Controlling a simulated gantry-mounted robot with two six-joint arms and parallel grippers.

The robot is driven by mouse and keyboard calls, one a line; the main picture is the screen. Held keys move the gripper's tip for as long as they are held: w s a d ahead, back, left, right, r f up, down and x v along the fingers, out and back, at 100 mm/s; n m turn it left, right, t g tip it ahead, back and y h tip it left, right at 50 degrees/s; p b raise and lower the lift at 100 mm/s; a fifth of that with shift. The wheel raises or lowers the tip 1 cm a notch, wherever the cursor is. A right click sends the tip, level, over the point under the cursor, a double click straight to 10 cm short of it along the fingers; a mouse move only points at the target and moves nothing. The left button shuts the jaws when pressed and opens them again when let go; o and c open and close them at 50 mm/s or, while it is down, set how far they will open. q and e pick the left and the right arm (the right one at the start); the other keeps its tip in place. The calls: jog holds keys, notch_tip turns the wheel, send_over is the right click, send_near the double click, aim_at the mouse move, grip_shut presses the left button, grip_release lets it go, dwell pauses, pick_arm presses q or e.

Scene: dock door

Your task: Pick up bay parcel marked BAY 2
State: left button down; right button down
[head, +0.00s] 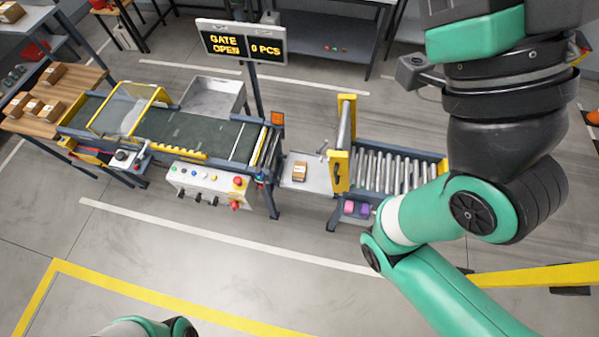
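A small brown parcel (300,171) with a pale label lies on a grey plate (290,185) between the belt conveyor and the roller section. Several similar brown parcels lie on the wooden table (75,95) at the far left. The labels are too small to read, so I cannot tell which parcel is marked BAY 2. My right arm crosses the right side of the view, but its gripper does not show. Only a piece of my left arm shows at the bottom left, and its gripper is out of view.
The belt conveyor (185,130) has a yellow-framed guard and a button box (208,185). A sign (240,42) reads "GATE OPEN" and "0 PCS". A raised yellow-edged gate (345,125) stands before the rollers (385,170). An empty grey tray (212,98) sits behind the belt. The front floor is clear.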

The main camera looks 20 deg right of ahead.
pick_arm(q)
grip_release()
dwell(0.6)
jog(key=shift+s, duration=0.1)
